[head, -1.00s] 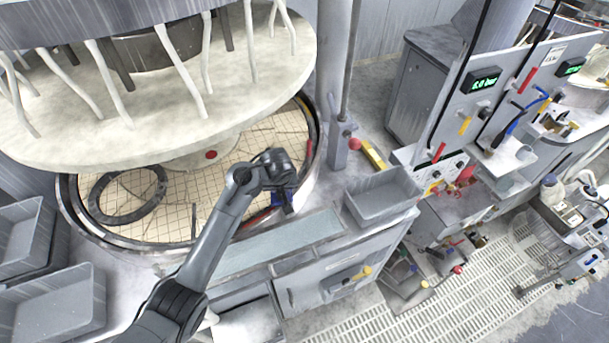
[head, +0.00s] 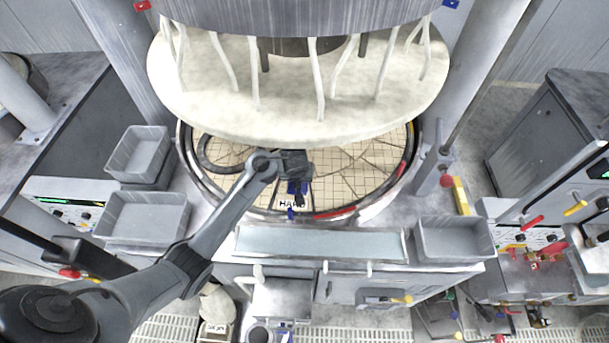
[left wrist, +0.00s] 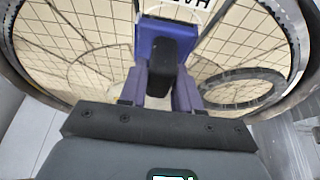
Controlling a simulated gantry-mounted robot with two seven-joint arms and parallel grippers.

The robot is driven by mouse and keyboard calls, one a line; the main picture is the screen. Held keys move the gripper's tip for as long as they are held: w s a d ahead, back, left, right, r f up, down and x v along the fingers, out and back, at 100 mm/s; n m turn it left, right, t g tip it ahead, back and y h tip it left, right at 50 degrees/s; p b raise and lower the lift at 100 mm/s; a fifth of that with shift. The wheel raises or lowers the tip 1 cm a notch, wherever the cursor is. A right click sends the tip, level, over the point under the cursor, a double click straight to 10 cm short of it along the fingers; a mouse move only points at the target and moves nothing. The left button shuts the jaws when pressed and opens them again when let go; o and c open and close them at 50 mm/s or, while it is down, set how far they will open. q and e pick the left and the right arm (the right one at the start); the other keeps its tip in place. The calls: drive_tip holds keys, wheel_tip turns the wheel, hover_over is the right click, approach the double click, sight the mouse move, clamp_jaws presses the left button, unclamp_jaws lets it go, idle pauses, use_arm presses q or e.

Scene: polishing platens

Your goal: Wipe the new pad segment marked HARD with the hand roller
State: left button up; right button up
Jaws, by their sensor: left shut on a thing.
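The new pad segment's white HARD label (head: 291,203) shows at the near edge of the round, tan, gridded platen (head: 345,180). In the left wrist view the label (left wrist: 187,4) is upside down and cut off by the top edge. My left gripper (head: 297,187) is over the platen, right by the label. In the left wrist view its blue-purple fingers (left wrist: 160,92) are shut on a dark handle (left wrist: 161,68), seemingly the hand roller's. A blue part lies beyond it, near the label. I cannot tell whether the roller touches the pad. My right gripper is out of view.
A large cream disc (head: 290,105) with hanging white hoses is above the platen. A dark ring (head: 205,150) lies on the platen's left side. Grey bins (head: 143,222) stand left, another bin (head: 455,250) right. A long shallow tray (head: 318,243) lies in front.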

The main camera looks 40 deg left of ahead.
use_arm(q)
drive_tip(key=shift+a+f, duration=0.3)
drive_tip(key=shift+a, duration=0.15)
wheel_tip(320, 180, down, 2)
drive_tip(key=shift+f, duration=0.2)
drive_tip(key=shift+d+f+b, duration=0.1)
drive_tip(key=shift+f+b, duration=0.25)
drive_tip(key=shift+f, duration=0.85)
drive_tip(key=shift+f+b, duration=0.35)
drive_tip(key=shift+b, duration=0.1)
drive_tip(key=shift+f+b, duration=0.45)
drive_tip(key=shift+f, duration=0.3)
